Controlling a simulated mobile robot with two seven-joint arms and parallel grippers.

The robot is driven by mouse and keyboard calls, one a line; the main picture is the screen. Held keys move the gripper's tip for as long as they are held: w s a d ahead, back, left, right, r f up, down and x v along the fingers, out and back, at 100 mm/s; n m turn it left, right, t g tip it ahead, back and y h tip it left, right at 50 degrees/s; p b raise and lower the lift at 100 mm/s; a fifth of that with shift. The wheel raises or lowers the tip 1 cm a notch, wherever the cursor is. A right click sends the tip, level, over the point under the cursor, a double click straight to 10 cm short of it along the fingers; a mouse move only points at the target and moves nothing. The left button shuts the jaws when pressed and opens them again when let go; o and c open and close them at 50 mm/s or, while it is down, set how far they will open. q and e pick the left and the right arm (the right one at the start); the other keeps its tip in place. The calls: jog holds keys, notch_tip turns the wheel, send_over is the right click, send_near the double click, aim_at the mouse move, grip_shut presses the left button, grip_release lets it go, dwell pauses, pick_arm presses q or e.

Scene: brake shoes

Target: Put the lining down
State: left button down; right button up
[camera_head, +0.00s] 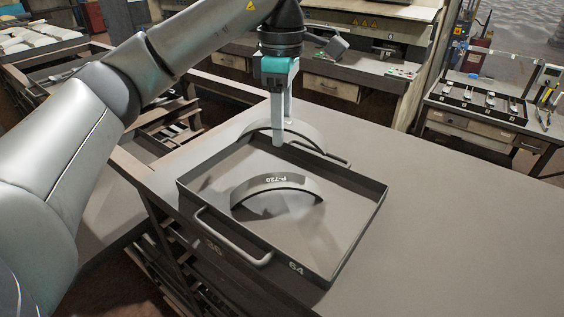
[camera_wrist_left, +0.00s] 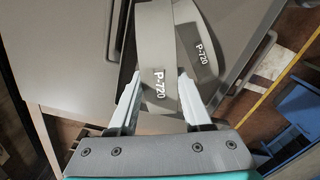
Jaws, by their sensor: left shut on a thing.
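A shallow dark tray (camera_head: 363,215) marked 64 sits on the grey table. A curved grey lining (camera_head: 293,183) marked P-720 stands arched in it; it also shows in the left wrist view (camera_wrist_left: 203,52). My left gripper (camera_head: 278,143) points down at the tray's far side, shut on a second curved lining (camera_head: 307,131). In the left wrist view this lining (camera_wrist_left: 154,42), also marked P-720, lies between the fingers (camera_wrist_left: 158,80). It is at the far rim, behind the first lining. I cannot tell whether it touches the tray. My right gripper is not in view.
The table (camera_head: 460,220) is bare to the right of the tray. The tray's near handle (camera_head: 232,237) sticks out at the front left. A workbench (camera_head: 345,75) with drawers stands behind, and another bench (camera_head: 470,125) with small parts at the far right.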

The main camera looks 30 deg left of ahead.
pick_arm(q)
notch_tip(320, 180, down, 3)
jog(key=shift+f, duration=2)
jog(key=shift+f, duration=0.1)
jog(key=shift+c, duration=1.7)
grip_release()
notch_tip(320, 180, up, 12)
jog(key=shift+r+p, duration=0.1)
jog(key=shift+p, duration=0.8)
